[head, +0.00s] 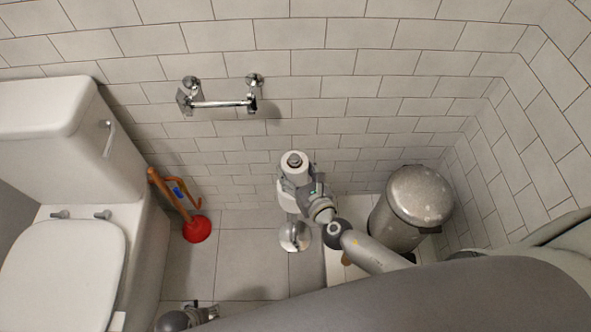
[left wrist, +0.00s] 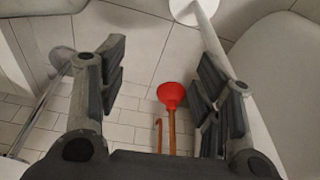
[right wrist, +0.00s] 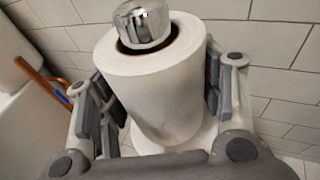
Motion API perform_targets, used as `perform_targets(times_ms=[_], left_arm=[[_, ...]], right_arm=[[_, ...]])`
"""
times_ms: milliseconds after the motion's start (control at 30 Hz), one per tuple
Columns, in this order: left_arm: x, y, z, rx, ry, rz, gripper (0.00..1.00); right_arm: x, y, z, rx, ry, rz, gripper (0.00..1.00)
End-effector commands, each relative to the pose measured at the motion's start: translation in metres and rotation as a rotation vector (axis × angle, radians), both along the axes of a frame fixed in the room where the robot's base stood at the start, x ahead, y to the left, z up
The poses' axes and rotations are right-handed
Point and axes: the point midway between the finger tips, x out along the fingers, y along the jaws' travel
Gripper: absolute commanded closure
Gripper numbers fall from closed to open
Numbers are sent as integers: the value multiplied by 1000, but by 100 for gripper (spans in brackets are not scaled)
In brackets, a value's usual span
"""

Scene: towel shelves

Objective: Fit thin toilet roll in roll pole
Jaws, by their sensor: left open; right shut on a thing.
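A white toilet roll (head: 294,172) stands upright at the chrome floor stand, whose round base (head: 295,236) shows below it. In the right wrist view the roll (right wrist: 155,85) has a chrome knob (right wrist: 145,25) at its top opening. My right gripper (head: 303,187) is shut on the roll, with one finger on each side. More white shows under the roll; I cannot tell what it is. A chrome wall holder (head: 222,104) has a bare bar. My left gripper (head: 203,312) is open and empty at the bottom edge of the head view.
A toilet (head: 55,250) stands at the left. A red plunger (head: 197,229) and a wooden-handled tool lean beside it; the plunger (left wrist: 171,95) also shows in the left wrist view. A metal bin (head: 410,205) is right of my right gripper. Floor tiles left of the stand are clear.

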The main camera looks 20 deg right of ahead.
Motion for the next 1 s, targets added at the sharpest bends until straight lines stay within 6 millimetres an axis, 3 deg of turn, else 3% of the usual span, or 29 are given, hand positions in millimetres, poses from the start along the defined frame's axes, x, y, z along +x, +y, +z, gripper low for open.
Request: perform_targets(times_ms=[1000], left_arm=[[11, -1, 23, -1, -14, 3, 40]], right_arm=[[0, 0, -8, 0, -1, 0, 65]])
